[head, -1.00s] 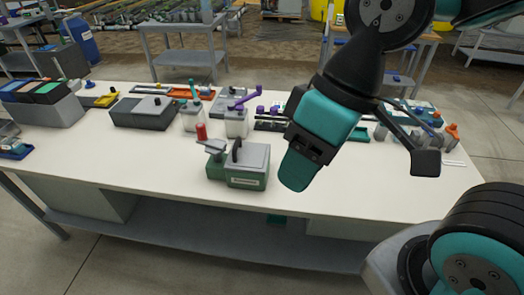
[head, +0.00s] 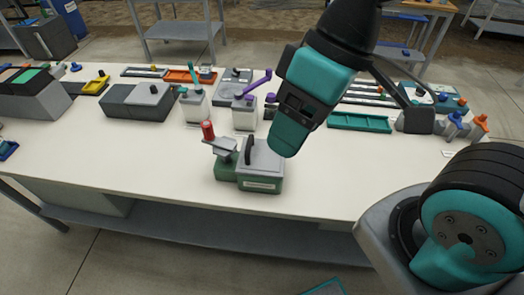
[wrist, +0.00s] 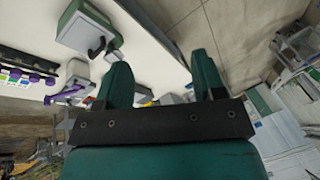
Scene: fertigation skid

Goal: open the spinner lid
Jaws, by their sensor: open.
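The spinner is a green box (head: 262,185) near the front middle of the bench, with a pale label on its front. Its grey lid (head: 266,160) lies flat on top, shut, with a black upright handle (head: 249,149) at its left edge. A crank with a red knob (head: 208,130) stands at the spinner's left. My gripper (head: 284,143) points down, just behind and right of the lid in the picture; the exact gap cannot be told. In the wrist view the fingers (wrist: 162,62) are apart and empty, and the green spinner (wrist: 70,28) shows at upper left.
Behind the spinner stand a white box with a purple lever (head: 245,116) and one with a teal lever (head: 194,106). A grey box (head: 135,105) is farther left. A teal tray (head: 358,122) lies to the right. The bench front (head: 130,165) left of the spinner is clear.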

